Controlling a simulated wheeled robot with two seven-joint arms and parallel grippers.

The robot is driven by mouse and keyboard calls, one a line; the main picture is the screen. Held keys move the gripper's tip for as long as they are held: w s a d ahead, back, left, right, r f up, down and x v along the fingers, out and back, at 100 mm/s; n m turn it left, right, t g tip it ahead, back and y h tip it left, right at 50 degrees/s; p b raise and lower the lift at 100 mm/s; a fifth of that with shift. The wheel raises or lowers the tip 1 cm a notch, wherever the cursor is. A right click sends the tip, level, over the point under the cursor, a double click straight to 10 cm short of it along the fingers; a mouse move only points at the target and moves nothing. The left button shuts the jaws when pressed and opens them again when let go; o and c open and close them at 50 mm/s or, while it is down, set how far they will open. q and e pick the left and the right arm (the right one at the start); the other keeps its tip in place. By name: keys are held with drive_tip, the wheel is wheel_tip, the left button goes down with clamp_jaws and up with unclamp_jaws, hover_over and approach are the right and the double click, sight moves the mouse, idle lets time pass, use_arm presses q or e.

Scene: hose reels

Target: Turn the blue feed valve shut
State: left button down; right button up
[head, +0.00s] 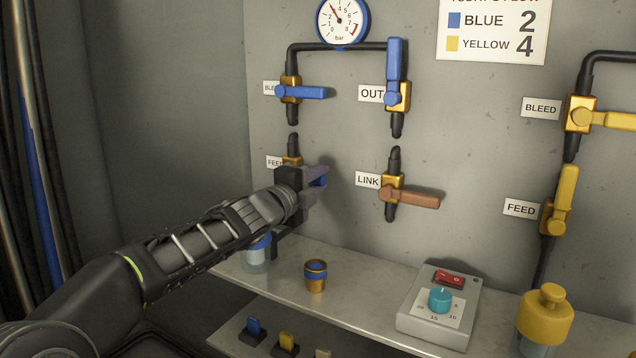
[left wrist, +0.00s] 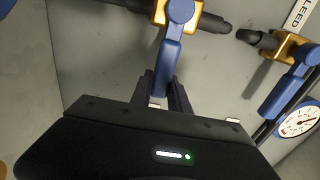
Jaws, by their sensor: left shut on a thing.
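The blue feed valve has a brass body (head: 291,161) on the left pipe in the head view, beside a partly hidden FEED label (head: 274,162). Its blue handle (head: 319,176) points right, across the upright pipe. My left gripper (head: 312,188) is shut on this handle and hides part of it. In the left wrist view the blue handle (left wrist: 167,66) runs from the brass body (left wrist: 166,14) down between the fingers (left wrist: 169,96), roughly square to the pipe. My right gripper is in neither view.
Above are the blue BLEED handle (head: 306,92), lying across its pipe, the upright blue OUT handle (head: 394,60) and a gauge (head: 342,20). A brown LINK handle (head: 413,198) points right. Below, a shelf (head: 375,290) holds a brass cup (head: 316,276) and a timer box (head: 437,307).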

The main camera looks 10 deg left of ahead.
use_arm(q)
drive_tip(key=shift+f, duration=0.15)
drive_tip(key=c, duration=1.2)
unclamp_jaws()
drive_tip(key=shift+c, duration=0.2)
drive_tip(key=shift+s+a, duration=0.2)
drive_tip(key=shift+s, duration=0.3)
drive_tip(key=v, duration=0.6)
drive_tip(key=shift+s, duration=0.35)
drive_tip(key=shift+a, duration=0.1)
